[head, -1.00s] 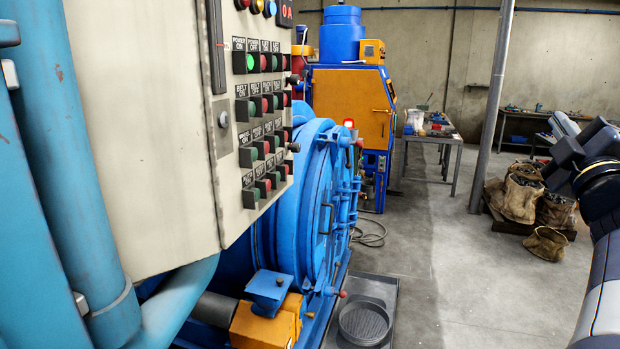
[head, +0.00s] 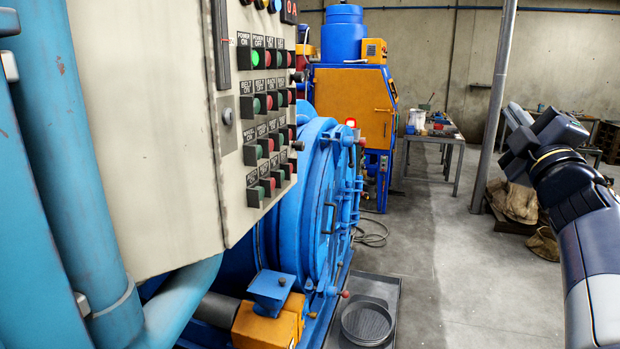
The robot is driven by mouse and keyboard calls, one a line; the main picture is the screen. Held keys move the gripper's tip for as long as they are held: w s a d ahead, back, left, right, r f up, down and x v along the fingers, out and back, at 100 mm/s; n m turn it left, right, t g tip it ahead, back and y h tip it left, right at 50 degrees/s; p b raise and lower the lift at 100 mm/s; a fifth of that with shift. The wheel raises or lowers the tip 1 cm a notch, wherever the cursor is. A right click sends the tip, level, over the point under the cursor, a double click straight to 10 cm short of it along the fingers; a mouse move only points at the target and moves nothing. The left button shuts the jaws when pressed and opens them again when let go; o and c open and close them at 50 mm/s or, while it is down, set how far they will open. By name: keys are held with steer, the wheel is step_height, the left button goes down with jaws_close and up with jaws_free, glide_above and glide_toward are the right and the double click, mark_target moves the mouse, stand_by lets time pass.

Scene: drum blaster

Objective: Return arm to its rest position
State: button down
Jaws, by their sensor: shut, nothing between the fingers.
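My arm (head: 583,235) rises from the lower right edge of the head view, and its dark wrist bends at the upper right. My gripper (head: 517,118) is at its end, in the air in front of the back bench. It is shut with nothing held, and touches nothing. Its fingers are small and partly hidden by the dark wrist parts.
The control panel (head: 150,120) with several buttons fills the left. The blue drum machine (head: 325,195) stands beside it, with a round sieve (head: 367,322) on a floor tray. A grey post (head: 495,105) and sacks (head: 515,202) stand behind my arm. The middle floor is clear.

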steer(key=a, duration=0.1)
steer(key=w+a+y, duration=0.1)
steer(key=a, duration=0.1)
steer(key=w+a+n+y, duration=0.1)
steer(key=shift+a, duration=0.25)
steer(key=shift+s, duration=0.1)
